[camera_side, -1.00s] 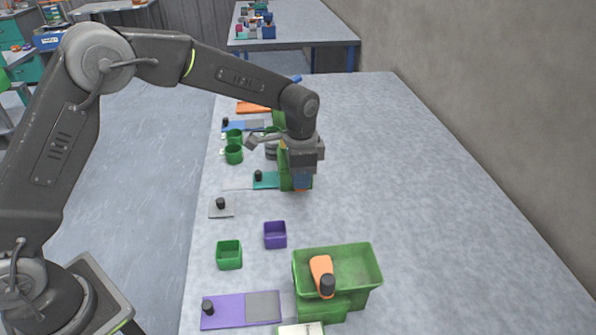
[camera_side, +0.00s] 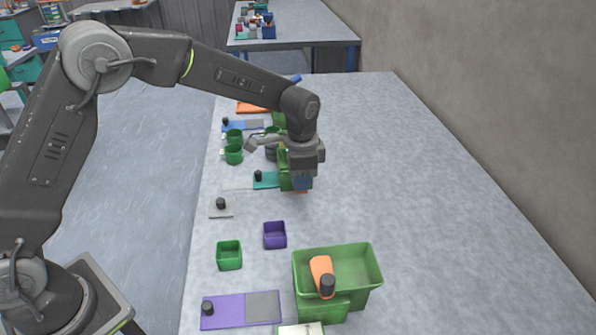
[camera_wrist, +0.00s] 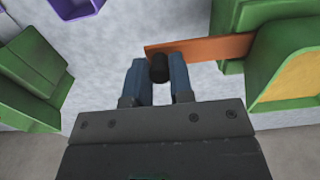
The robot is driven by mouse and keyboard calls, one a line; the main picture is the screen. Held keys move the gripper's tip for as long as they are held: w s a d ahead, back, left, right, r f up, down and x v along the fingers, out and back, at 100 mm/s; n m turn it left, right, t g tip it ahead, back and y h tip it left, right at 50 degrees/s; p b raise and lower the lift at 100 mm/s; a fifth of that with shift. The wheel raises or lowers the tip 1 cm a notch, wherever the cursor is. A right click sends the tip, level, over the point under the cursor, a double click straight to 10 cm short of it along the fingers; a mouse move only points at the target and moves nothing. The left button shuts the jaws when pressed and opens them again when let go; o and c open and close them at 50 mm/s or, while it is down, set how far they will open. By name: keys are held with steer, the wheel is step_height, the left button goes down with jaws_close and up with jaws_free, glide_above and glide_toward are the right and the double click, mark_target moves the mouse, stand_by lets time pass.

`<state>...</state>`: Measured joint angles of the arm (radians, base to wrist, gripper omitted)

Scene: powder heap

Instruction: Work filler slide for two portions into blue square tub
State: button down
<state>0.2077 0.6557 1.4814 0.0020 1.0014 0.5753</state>
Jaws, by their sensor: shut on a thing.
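My gripper (camera_wrist: 158,82) is shut on the black knob (camera_wrist: 159,68) at the end of an orange slide (camera_wrist: 215,47) in the wrist view. The slide sticks out of a green dispenser (camera_wrist: 234,25), whose open top at the right shows yellow filler (camera_wrist: 287,75). In the side view my gripper (camera_side: 302,183) stands in front of this dispenser (camera_side: 284,165) and hides most of it. I cannot make out a blue square tub in either view; the space under the slide is mostly hidden.
A second green dispenser (camera_side: 365,266) with an orange slide (camera_side: 319,268) stands nearer the side camera. A purple tub (camera_side: 275,235), a green tub (camera_side: 229,255) and a purple plate (camera_side: 221,311) lie left of it. The table's right side is clear.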

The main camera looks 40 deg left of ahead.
stand_by(0.6)
steer(key=shift+w+a, duration=1.05)
steer(key=shift+w, duration=0.05)
steer(key=shift+s+d, duration=1.15)
stand_by(1.1)
steer(key=shift+w+a, duration=1.15)
steer(key=c, duration=1.1)
jaws_free()
